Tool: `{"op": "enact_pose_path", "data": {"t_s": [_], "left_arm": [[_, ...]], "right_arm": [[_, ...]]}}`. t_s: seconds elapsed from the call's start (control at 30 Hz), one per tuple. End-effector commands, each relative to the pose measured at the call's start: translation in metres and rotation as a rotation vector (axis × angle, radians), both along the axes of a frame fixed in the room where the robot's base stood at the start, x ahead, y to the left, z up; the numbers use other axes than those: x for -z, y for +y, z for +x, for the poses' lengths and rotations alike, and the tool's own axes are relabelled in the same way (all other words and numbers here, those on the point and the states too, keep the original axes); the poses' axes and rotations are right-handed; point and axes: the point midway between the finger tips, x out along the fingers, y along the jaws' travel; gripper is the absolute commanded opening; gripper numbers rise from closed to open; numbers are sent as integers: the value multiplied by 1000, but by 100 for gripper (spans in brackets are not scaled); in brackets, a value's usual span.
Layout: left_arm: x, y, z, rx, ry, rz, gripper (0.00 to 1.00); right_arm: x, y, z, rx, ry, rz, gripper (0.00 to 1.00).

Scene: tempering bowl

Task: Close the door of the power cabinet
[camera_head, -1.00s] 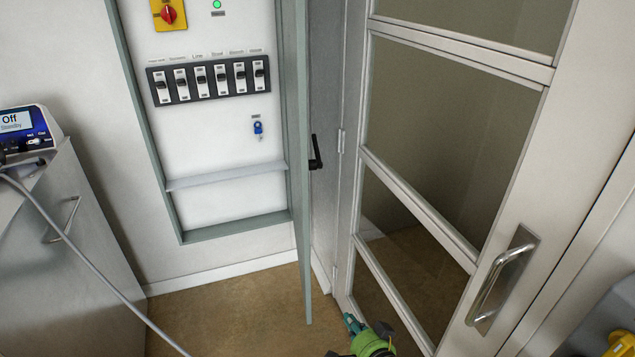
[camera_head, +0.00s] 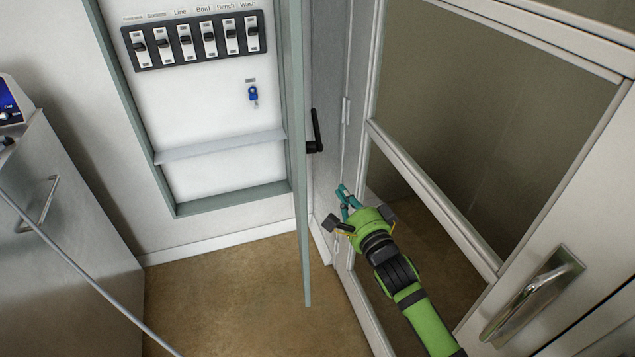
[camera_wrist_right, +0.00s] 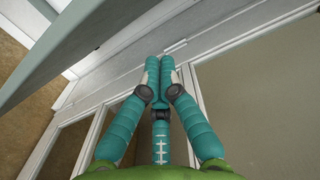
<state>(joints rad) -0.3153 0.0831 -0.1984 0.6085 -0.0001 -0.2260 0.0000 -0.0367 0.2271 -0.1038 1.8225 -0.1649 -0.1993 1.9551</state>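The power cabinet (camera_head: 215,120) is set in the wall at the upper left of the head view. Its grey-green door (camera_head: 301,215) stands wide open, seen nearly edge-on, with a black lever handle (camera_head: 315,133) on its right-hand face. My right gripper (camera_head: 346,194) is to the right of the door, below the handle and apart from it. In the right wrist view its teal fingers (camera_wrist_right: 160,66) are together with nothing visible between them; the door (camera_wrist_right: 125,28) crosses the upper left. My left gripper is not in view.
A glazed door with a metal pull handle (camera_head: 532,298) fills the right side, close to my right arm. A steel cabinet (camera_head: 65,215) stands at the left with a grey hose across it. The brown floor (camera_head: 235,300) below the power cabinet is clear.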

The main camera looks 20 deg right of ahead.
Motion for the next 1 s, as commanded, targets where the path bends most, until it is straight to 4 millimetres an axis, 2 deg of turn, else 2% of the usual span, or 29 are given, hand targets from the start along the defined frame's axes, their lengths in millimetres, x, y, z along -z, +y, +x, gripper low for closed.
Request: {"op": "enact_pose_path", "data": {"t_s": [0.03,0.13,0.3,0.4,0.5,0.7,0.83,1.0], "left_arm": [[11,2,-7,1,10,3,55],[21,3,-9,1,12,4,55],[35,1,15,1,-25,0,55],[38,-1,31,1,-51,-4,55],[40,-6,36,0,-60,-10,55],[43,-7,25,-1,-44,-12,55],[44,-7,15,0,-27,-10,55],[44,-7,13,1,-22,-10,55]], "right_arm": [[3,1,12,0,-5,-3,0],[4,2,32,0,-4,-4,0],[3,4,62,1,-3,-4,0],[3,23,63,-3,0,2,0],[2,34,65,-1,0,0,0],[0,44,66,0,1,0,0],[0,45,66,0,1,0,0],[0,45,66,0,1,0,0]]}}
